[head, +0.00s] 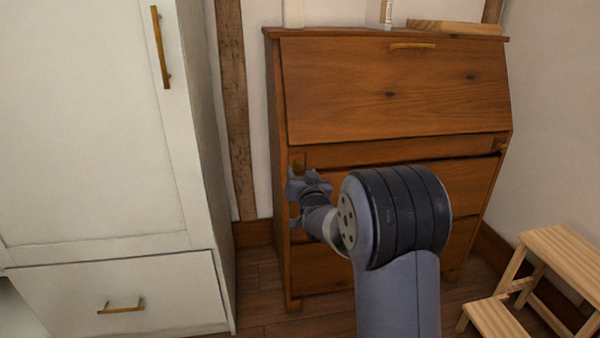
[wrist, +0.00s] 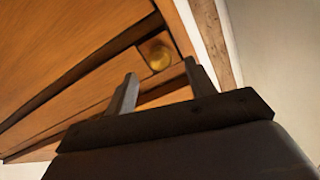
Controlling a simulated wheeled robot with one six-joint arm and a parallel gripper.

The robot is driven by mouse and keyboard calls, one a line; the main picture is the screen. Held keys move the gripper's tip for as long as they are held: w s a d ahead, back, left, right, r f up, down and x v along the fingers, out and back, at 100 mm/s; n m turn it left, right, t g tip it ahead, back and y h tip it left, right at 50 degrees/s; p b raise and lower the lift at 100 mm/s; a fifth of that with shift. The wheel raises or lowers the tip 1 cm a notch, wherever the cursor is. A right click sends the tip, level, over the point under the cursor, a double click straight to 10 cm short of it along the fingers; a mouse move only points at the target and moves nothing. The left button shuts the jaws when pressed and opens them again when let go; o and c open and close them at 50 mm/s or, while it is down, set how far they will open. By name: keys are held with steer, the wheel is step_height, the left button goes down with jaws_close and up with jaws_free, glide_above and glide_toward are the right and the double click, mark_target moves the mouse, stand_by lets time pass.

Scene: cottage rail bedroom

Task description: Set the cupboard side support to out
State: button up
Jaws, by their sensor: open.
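The wooden bureau (head: 395,95) stands against the wall with its sloping lid shut. The support on its cupboard side (head: 299,160) shows as a small block end under the lid's left corner. In the wrist view its round brass knob (wrist: 159,56) sits ahead of the gap between my fingers. It looks flush or nearly flush with the front. My gripper (head: 298,183) is open just in front of and slightly below this support. In the wrist view my gripper (wrist: 162,84) has its fingers apart with nothing between them. My arm hides part of the drawers.
The white cupboard (head: 95,130) stands close at the left. The bureau's other support knob (head: 502,147) is at the right. A wooden step stool (head: 550,275) stands at the lower right. The lid has a brass handle (head: 412,45). Small items stand on the bureau's top.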

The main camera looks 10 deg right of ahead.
mark_target(299, 166)
steer(key=shift+w, duration=1.7)
jaws_close()
